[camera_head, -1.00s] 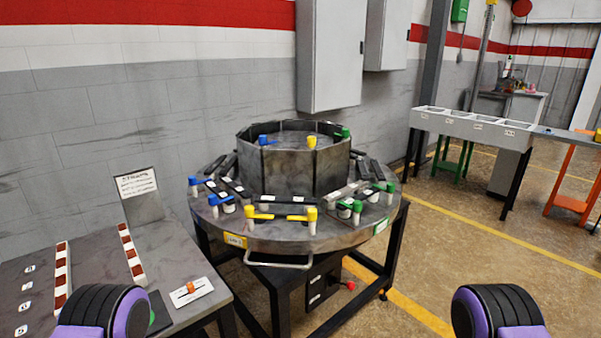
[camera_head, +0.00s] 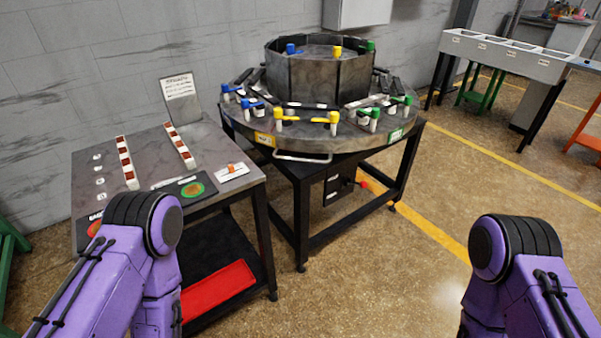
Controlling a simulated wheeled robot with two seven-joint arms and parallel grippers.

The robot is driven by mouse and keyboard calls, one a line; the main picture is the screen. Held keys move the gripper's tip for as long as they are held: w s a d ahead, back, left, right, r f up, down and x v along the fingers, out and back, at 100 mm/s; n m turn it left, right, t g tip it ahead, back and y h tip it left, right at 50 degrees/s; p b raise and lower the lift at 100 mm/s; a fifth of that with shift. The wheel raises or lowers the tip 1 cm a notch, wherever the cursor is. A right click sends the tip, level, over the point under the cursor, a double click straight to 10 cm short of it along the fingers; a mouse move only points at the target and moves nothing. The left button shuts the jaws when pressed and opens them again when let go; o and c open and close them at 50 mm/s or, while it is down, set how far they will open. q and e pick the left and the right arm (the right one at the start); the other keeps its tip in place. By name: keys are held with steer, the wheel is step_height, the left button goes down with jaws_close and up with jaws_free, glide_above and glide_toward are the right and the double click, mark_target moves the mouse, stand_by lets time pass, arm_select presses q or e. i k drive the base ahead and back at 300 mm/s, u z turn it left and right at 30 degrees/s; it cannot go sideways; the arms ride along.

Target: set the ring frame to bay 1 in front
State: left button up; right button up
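The ring frame (camera_head: 318,140) is a round grey metal turntable on a black stand, with an octagonal walled drum (camera_head: 316,75) in its middle. A yellow label (camera_head: 264,139) and a silver bar handle (camera_head: 302,158) are on its front edge. A green label (camera_head: 396,135) is on its right front edge. The yellow-capped posts (camera_head: 306,120) face me, with blue ones (camera_head: 252,101) at left and green ones (camera_head: 376,114) at right. The label writing is too small to read surely. Both my purple arms show at the bottom; neither gripper is in view.
A side table (camera_head: 228,184) stands left of the ring frame, with two striped racks, round pads and a sign (camera_head: 180,92). A red tray (camera_head: 217,288) is on its lower shelf. A bench with bins (camera_head: 500,47) stands at back right. The floor between my arms is clear.

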mark_target(313, 76)
steer(key=u, duration=0.1)
steer(key=k, duration=0.55)
steer(key=z, duration=0.9)
steer(key=i, duration=1.5)
steer(key=u, duration=0.5)
